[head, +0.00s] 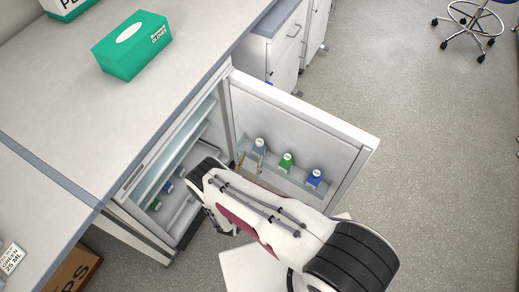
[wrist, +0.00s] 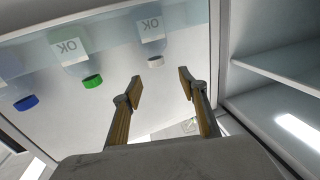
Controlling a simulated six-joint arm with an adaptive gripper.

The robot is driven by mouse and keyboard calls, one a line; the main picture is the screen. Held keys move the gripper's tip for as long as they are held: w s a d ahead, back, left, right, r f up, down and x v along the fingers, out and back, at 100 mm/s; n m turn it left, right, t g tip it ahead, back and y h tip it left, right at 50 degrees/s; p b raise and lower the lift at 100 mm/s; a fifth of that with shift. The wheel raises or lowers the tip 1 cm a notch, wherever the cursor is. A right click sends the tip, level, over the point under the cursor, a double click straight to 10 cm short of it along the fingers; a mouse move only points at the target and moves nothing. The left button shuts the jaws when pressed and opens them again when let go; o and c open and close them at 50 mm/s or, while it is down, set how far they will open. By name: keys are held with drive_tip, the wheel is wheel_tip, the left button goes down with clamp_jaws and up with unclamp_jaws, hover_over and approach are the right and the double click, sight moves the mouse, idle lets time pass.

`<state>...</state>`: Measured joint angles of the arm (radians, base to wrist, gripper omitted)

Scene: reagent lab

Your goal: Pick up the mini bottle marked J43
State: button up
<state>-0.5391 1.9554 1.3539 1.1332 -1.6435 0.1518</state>
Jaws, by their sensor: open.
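No marking J43 can be read in either view. Three small bottles stand on the fridge door shelf: a clear one with a white cap (head: 259,147), a green one (head: 287,161) and a blue one (head: 315,178). In the wrist view they appear inverted: the white-capped bottle (wrist: 151,28), the green-capped bottle (wrist: 72,52) and the blue-capped bottle (wrist: 15,85). The first two show labels that seem to read OK. My gripper (wrist: 162,88) is open and empty, its fingertips apart from the white-capped bottle. In the head view my arm partly hides the fridge opening.
The fridge door (head: 335,134) stands open under the counter (head: 60,110). Several small bottles, green (head: 155,205) and blue (head: 168,188), stand on an inside shelf, partly hidden. A green glove box (head: 132,52) sits on the counter. A cardboard box (head: 75,275) is at lower left.

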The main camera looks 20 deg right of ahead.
sight(258, 145)
drive_tip(key=shift+x, duration=1.3)
drive_tip(key=shift+d, duration=0.15)
drive_tip(key=shift+w+d+f, duration=0.25)
drive_tip(key=shift+w+d, duration=0.8)
drive_tip(key=shift+d, duration=0.05)
drive_tip(key=shift+x, duration=1.05)
drive_tip(key=shift+a, duration=0.1)
drive_tip(key=shift+c, duration=0.2)
clamp_jaws()
